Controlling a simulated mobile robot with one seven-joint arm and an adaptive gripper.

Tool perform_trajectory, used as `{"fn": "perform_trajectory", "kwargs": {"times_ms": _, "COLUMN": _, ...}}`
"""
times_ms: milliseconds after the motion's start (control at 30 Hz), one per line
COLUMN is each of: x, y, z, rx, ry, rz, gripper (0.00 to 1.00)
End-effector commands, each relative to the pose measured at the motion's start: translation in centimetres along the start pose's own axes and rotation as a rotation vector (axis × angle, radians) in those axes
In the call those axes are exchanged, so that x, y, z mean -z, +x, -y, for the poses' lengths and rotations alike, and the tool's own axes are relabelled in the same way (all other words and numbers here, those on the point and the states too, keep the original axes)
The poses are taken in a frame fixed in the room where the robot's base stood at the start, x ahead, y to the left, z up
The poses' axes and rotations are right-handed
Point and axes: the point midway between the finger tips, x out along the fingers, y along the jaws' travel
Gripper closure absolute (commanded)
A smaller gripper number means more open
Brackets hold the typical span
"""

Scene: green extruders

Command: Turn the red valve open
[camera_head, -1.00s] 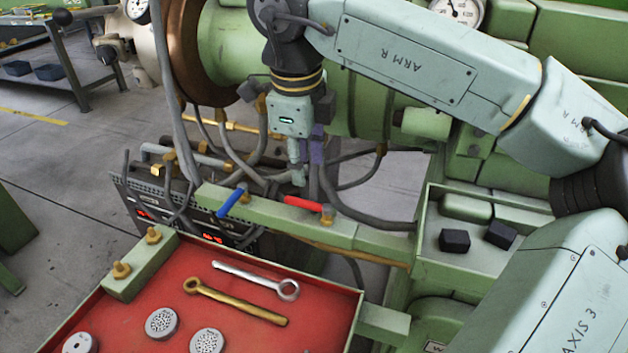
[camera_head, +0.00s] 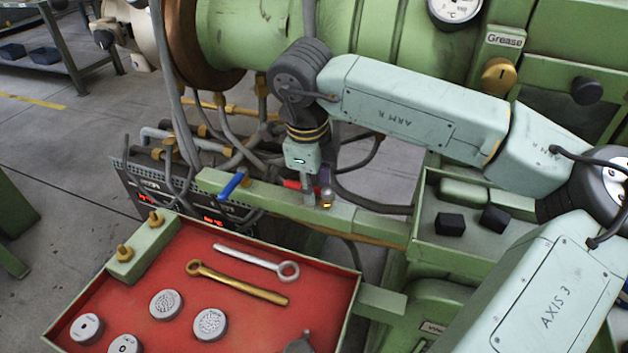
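The red valve handle (camera_head: 291,184) is on the green rail (camera_head: 265,198) in the middle of the head view. Its left end shows; the rest is mostly hidden by my gripper. A small silver and brass fitting (camera_head: 327,198) shows at its right end. My gripper (camera_head: 316,190) points down at the handle, with one pale finger and one dark purplish finger standing apart. The pale finger overlaps the handle in the picture; I cannot tell whether either finger touches it.
A blue valve handle (camera_head: 232,185) is on the same rail to the left. A red tray (camera_head: 200,265) with wrenches and round parts lies in front. Hoses (camera_head: 240,145) and a panel with red displays (camera_head: 150,205) are behind and to the left. A green box (camera_head: 430,235) with black blocks stands right.

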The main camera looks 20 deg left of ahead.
Motion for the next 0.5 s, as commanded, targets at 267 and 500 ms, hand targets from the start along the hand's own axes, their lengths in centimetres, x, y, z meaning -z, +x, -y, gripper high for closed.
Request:
{"fn": "perform_trajectory", "kwargs": {"times_ms": 267, "x": 0.00, "y": -0.02, "z": -0.01, "rx": 0.000, "ry": 0.000, "rz": 0.000, "gripper": 0.75}}
{"fn": "perform_trajectory", "kwargs": {"times_ms": 500, "x": 0.00, "y": -0.04, "z": -0.01, "rx": 0.000, "ry": 0.000, "rz": 0.000, "gripper": 0.91}}
